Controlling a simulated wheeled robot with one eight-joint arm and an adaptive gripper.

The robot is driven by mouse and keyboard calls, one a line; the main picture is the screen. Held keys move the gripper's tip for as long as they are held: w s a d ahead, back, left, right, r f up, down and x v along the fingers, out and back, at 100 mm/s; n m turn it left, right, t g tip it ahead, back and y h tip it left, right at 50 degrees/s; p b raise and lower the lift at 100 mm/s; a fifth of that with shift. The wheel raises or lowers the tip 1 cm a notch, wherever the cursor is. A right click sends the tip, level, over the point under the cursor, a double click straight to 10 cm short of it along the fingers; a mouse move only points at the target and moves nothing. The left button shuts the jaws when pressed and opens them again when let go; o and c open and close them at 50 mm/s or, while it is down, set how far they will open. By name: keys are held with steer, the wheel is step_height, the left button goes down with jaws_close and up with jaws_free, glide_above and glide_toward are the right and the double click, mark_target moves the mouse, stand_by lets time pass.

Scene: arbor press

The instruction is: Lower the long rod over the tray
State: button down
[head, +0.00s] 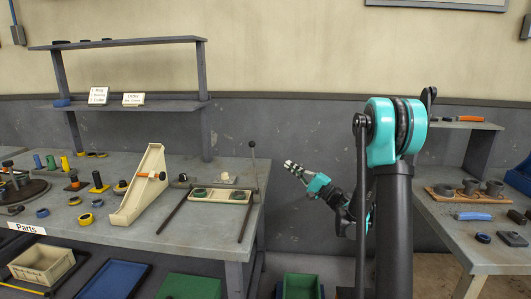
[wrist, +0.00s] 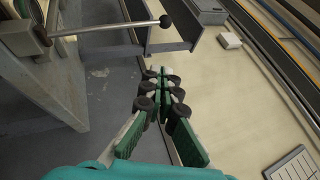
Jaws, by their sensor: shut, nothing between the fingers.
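The long rod (head: 254,168) stands nearly upright at the right end of the tray, with a dark ball knob on top. My gripper (head: 287,164) is right of the rod, beyond the bench's right end, apart from the rod and pointing left. In the wrist view, my gripper (wrist: 164,73) has its fingertips together and empty, below the ball in the picture.
A beige wedge-shaped stand (head: 140,190) is left of the tray. A dark bar (head: 175,210) lies left of the tray, another (head: 247,218) right of it. A shelf (head: 130,105) is behind. The right bench (head: 450,225) carries a wooden board with grey rings. Open space separates the benches.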

steer(key=s+a+x, duration=0.1)
steer(key=s+x, duration=0.1)
steer(key=x, duration=1)
steer(key=shift+a+r, duration=0.35)
steer(key=shift+a, duration=0.15)
steer(key=shift+a, duration=0.1)
steer(key=a+f+n+g+h, duration=0.35)
steer(key=a+h, duration=0.25)
steer(key=a, duration=0.7)
steer(key=a+f+n+h, duration=0.1)
steer(key=a+f+h, duration=0.1)
steer(key=f, duration=0.1)
steer(key=a+f+n+g+h, duration=0.1)
steer(key=a+f+h, duration=0.1)
steer(key=a+f, duration=0.1)
steer(key=a+f+n+g+h, duration=0.1)
steer(key=a+f+h, duration=0.1)
steer(key=f+h, duration=0.1)
steer(key=shift+w+a+f, duration=0.25)
steer(key=shift+w+f, duration=0.05)
steer(key=shift+f, duration=0.05)
steer(key=shift+a+f, duration=0.2)
steer(key=shift+f, duration=0.9)
